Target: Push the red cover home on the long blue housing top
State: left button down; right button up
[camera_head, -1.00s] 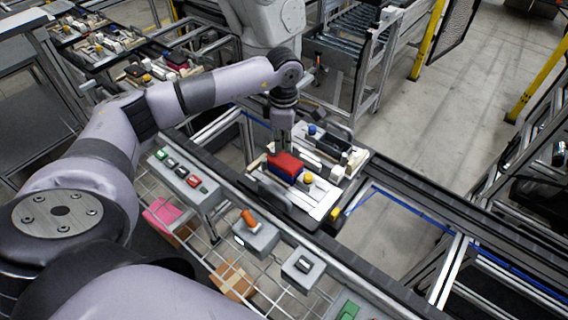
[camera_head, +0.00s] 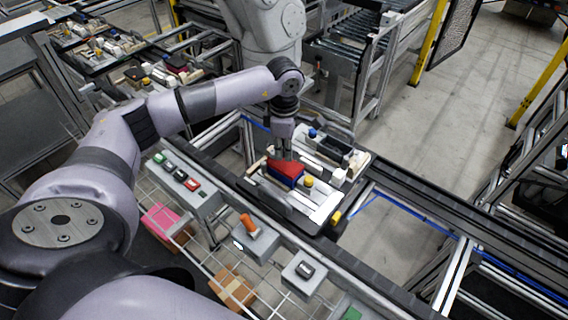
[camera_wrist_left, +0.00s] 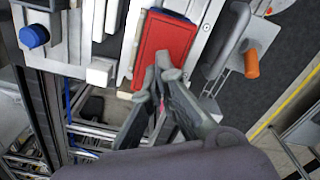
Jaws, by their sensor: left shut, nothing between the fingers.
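The red cover (camera_head: 287,166) lies on top of the long blue housing (camera_head: 284,179) on the white pallet fixture. In the left wrist view the red cover (camera_wrist_left: 163,48) fills the upper middle, with a thin blue edge of the housing (camera_wrist_left: 172,15) showing at its far end. My left gripper (camera_head: 285,154) points down over the cover's rear part. In the left wrist view its closed fingertips (camera_wrist_left: 164,68) are at the near part of the cover, with nothing between them. I cannot tell whether they touch it. My right gripper is not in view.
The pallet (camera_head: 308,206) sits on a conveyor rail and also carries a yellow knob (camera_head: 308,181) and white blocks. A control box with an orange handle (camera_head: 247,222) is in front.

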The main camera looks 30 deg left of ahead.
aim_at(284, 163)
pick_arm(q)
jog(key=shift+f, duration=0.2)
dwell(0.6)
jog(key=shift+f+b, duration=0.9)
jog(key=shift+b, duration=0.05)
jog(key=shift+r, duration=0.1)
jog(key=shift+f, duration=0.2)
dwell(0.4)
jog(key=shift+r, duration=0.15)
jog(key=shift+r+p, duration=1.75)
jog(key=shift+r, duration=1.75)
jog(key=shift+s+f, duration=0.1)
jog(key=shift+f, duration=0.05)
